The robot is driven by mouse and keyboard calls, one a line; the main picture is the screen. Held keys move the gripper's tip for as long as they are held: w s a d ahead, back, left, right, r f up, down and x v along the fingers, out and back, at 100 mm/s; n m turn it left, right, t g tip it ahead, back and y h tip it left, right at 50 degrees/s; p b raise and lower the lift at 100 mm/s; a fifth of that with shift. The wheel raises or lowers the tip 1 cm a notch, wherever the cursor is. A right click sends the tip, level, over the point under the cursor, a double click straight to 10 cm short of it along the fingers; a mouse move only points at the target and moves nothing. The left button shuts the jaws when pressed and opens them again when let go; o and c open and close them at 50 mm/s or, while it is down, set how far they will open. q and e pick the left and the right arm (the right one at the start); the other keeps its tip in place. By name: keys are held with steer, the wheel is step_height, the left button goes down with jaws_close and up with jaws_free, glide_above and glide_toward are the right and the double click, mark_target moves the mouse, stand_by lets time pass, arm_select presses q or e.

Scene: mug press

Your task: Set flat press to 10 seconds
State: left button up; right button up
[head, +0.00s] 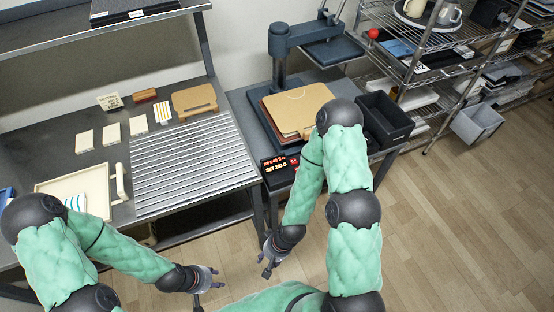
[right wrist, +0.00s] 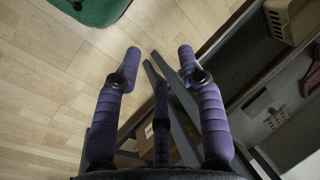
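The flat press (head: 281,60) stands on a dark table at the upper middle of the head view, with its upper plate (head: 333,48) swung off to the right. A brown board (head: 298,108) lies on its base. Its control box (head: 280,170) at the front left shows lit red and orange digits; I read the lower line as SET 200 C, and the upper line is too small to read surely. My left gripper (head: 208,290) is low at bottom, empty, fingers apart. My right gripper (head: 268,262) hangs below the table front; its fingers are spread and empty in the right wrist view (right wrist: 162,75).
A ribbed metal rack (head: 192,165) and a cream tray (head: 82,187) lie on the left bench. A black bin (head: 385,118) stands right of the press. Wire shelves (head: 420,50) stand at the right. The wooden floor (head: 460,220) is open at the lower right.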

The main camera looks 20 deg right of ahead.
jaws_close()
stand_by(1.3)
